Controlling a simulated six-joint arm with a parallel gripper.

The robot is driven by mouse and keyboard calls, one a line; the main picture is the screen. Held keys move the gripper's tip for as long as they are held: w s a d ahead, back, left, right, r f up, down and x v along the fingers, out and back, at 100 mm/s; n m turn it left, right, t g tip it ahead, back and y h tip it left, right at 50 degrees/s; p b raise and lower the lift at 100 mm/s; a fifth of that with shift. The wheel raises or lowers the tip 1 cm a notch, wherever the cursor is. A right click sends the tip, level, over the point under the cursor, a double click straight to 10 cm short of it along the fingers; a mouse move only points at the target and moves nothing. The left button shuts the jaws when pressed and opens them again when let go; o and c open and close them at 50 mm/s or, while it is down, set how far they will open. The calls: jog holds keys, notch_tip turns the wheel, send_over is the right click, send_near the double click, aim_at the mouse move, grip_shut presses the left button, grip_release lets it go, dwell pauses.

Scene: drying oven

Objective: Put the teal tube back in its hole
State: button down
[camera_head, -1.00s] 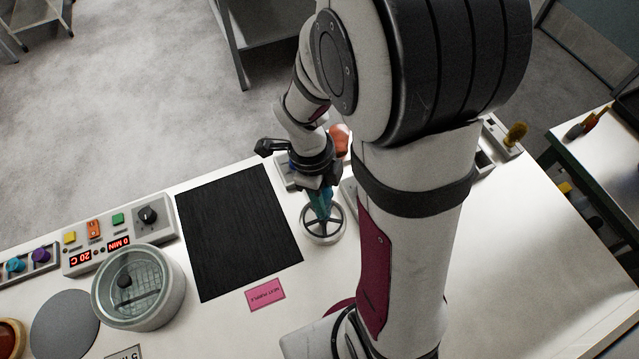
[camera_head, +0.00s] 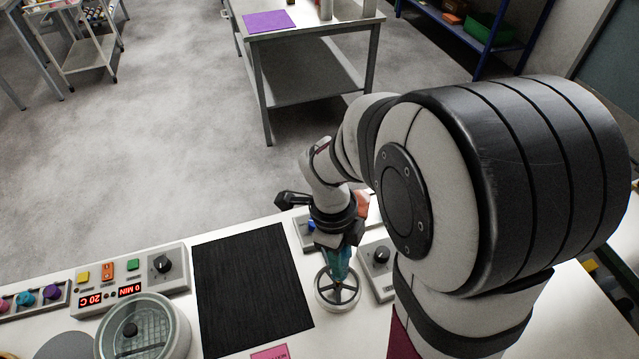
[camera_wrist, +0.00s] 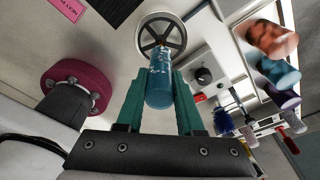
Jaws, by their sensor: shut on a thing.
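My gripper (camera_wrist: 160,78) is shut on the blue-teal tube (camera_wrist: 159,90), which has white flecks and sits between the green fingers in the wrist view. In the head view my gripper (camera_head: 334,243) points down, with the tube (camera_head: 340,266) partly hidden by the fingers. A round spoked ring (camera_head: 324,298) lies on the bench below. It also shows beyond the tube's far end in the wrist view (camera_wrist: 178,25). I cannot tell whether the tube touches it. The tube's hole cannot be made out for certain.
A black mat (camera_head: 252,290) lies left of the ring. A control panel (camera_head: 130,278) and a round glass-lidded vessel (camera_head: 142,330) stand further left. A grey knob unit (camera_head: 379,265) is close on the right. Orange (camera_wrist: 272,38), blue (camera_wrist: 278,74) and purple pieces sit in a tray at right.

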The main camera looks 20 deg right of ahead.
jog(key=w+d+r+n+t, duration=0.1)
jog(key=w+d+n, duration=0.55)
jog(key=d, duration=0.65)
jog(key=w+d+r+n+t, duration=0.1)
jog(key=w+d+n, duration=0.5)
jog(key=d, duration=0.7)
jog(key=s+d+n, duration=0.2)
jog(key=d+n, duration=0.3)
jog(key=d, duration=0.9)
jog(key=shift+n, duration=0.25)
jog(key=f, duration=1)
jog(key=shift+d, duration=0.25)
jog(key=c, duration=0.5)
grip_release()
jog(key=shift+c, duration=0.2)
